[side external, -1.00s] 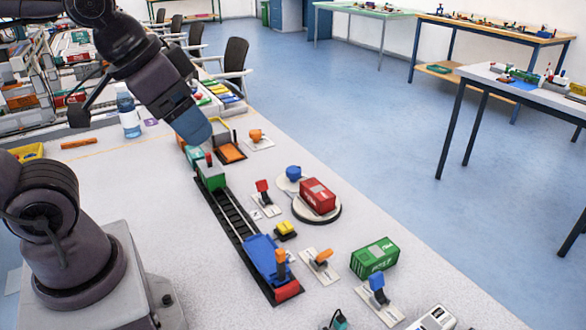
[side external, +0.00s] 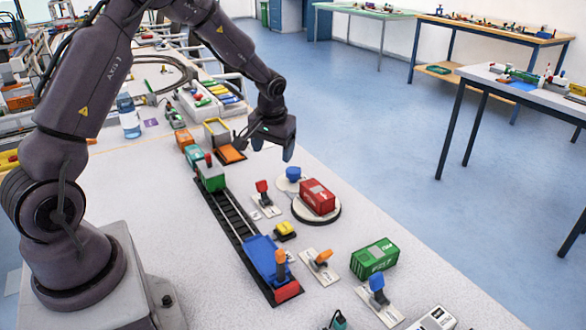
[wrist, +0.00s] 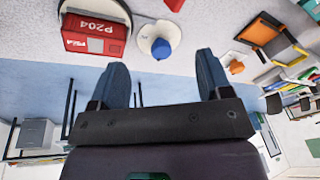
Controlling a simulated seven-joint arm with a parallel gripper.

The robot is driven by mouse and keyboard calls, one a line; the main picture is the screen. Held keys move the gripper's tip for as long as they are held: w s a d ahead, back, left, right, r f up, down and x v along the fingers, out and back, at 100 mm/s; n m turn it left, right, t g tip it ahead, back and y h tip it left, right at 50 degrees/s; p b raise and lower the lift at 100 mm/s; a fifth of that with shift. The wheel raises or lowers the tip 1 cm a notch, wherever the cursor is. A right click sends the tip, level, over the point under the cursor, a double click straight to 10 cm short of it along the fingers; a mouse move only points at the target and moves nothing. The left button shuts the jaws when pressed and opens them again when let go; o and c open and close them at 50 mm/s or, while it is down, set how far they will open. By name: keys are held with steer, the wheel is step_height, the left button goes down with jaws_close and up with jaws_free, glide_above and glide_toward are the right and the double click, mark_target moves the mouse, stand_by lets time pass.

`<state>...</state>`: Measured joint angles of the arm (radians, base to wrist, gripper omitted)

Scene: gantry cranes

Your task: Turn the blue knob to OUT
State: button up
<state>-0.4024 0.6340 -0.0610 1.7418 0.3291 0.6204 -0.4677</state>
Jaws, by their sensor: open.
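The blue knob (side external: 293,173) sits on a round white base beside the turntable with the red container. In the wrist view the blue knob (wrist: 160,48) shows beyond the fingertips, a little left of the middle of the gap between them. Its markings are too small to read. My gripper (side external: 272,150) hangs above the table near its far edge, up and left of the knob in the side view and apart from it. In the wrist view my gripper (wrist: 160,70) has its two blue fingers spread wide with nothing between them.
A red container (side external: 318,195) stands on the round turntable (side external: 335,217) next to the knob. A red lever (side external: 263,187) stands near the track. A green container (side external: 374,258) stands further to the front.

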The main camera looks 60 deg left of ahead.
mark_target(293, 169)
steer(key=w+a+f+n+t, duration=0.1)
steer(key=w+a+n+t, duration=0.15)
steer(key=w, duration=0.35)
steer(key=shift+g+y, duration=0.25)
steer(key=shift+y, duration=0.15)
steer(key=x, duration=1.2)
steer(key=shift+a+f, duration=0.15)
steer(key=shift+a, duration=0.2)
steer(key=c, duration=0.9)
